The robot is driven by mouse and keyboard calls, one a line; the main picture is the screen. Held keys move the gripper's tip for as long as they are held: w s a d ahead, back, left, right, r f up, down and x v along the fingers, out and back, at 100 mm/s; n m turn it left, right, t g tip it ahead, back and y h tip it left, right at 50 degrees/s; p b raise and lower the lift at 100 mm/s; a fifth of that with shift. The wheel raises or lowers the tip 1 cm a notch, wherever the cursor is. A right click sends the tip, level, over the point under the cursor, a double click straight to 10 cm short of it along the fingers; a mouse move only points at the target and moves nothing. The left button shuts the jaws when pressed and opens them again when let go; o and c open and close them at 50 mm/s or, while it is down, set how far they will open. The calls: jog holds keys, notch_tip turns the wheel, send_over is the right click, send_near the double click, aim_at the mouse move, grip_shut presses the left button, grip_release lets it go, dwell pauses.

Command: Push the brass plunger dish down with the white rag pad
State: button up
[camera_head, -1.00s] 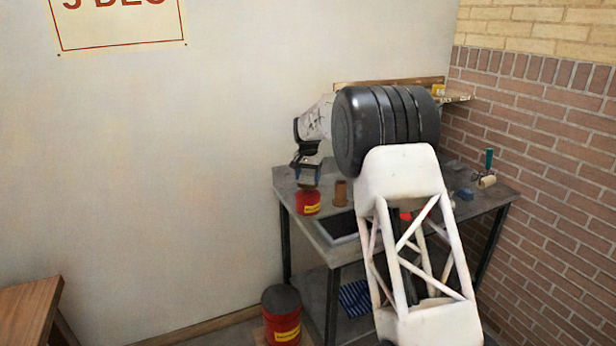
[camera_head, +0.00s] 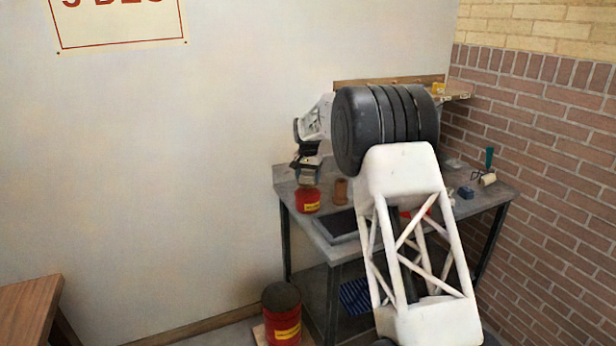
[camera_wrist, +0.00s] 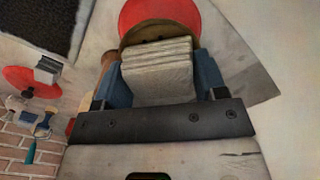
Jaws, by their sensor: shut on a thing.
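My gripper (camera_head: 307,174) is shut on the white rag pad (camera_wrist: 157,72), a folded, layered cloth block between two blue fingers in the wrist view. The brass plunger dish (camera_wrist: 146,37) shows as a brownish curved rim just beyond the pad, on top of a red can (camera_wrist: 158,12). In the head view the red can (camera_head: 307,201), with a yellow label, stands on the bench, and my gripper is right above it. The pad covers most of the dish. I cannot tell whether the pad touches the dish.
The can stands near the left end of the grey bench (camera_head: 283,187). A brown cylinder (camera_head: 341,191) and a dark tray (camera_head: 340,226) are close by. A blue block (camera_head: 466,192) and a green-handled tool (camera_head: 489,160) lie further right. Another red can (camera_head: 282,314) stands low beside the bench.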

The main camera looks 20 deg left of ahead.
aim_at(308, 173)
jog(key=shift+f, duration=0.75)
dwell(2.3)
jog(key=shift+r, duration=3.65)
